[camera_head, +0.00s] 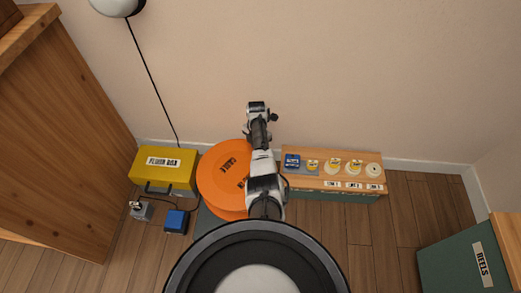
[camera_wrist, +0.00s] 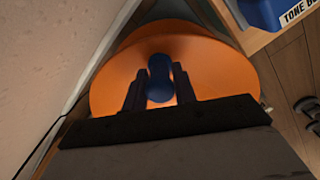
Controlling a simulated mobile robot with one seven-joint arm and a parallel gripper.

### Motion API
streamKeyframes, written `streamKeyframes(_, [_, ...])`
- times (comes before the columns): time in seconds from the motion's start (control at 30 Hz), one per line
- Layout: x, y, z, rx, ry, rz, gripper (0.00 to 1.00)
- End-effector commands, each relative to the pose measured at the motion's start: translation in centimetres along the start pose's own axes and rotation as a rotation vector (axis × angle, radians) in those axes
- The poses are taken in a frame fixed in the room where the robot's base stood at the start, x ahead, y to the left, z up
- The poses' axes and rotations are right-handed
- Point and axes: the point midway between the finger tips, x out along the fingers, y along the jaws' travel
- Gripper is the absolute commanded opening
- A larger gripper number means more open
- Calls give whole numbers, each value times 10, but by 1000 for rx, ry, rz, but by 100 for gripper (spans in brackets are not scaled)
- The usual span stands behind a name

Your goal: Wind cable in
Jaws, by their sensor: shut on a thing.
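The orange cable reel (camera_head: 221,184), lettered "CABLE", stands by the wall, left of my arm in the head view. In the wrist view the orange reel disc (camera_wrist: 221,68) fills the middle, and a dark blue knob (camera_wrist: 160,75) stands out from it. My gripper (camera_wrist: 160,88) is shut on this blue knob, with one dark finger on each side. In the head view my arm hides the fingertips and the knob. No cable can be made out on the reel itself.
A yellow box (camera_head: 163,172) lettered "PLUGIN BOX", a small blue box (camera_head: 176,222) and a grey box (camera_head: 142,211) are at left. A green "REELS" crate (camera_head: 452,268) is at lower right.

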Motion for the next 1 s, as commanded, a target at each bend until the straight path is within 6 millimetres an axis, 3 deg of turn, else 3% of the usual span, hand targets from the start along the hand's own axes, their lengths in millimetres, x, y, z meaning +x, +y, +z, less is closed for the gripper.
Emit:
streamKeyframes(0.6, [0,6,0,2,0,2,0])
streamKeyframes(0.63, [0,6,0,2,0,1,31])
streamKeyframes(0.7, [0,5,0,2,0,1,40])
streamKeyframes(1.0, [-2,5,0,2,-1,0,42])
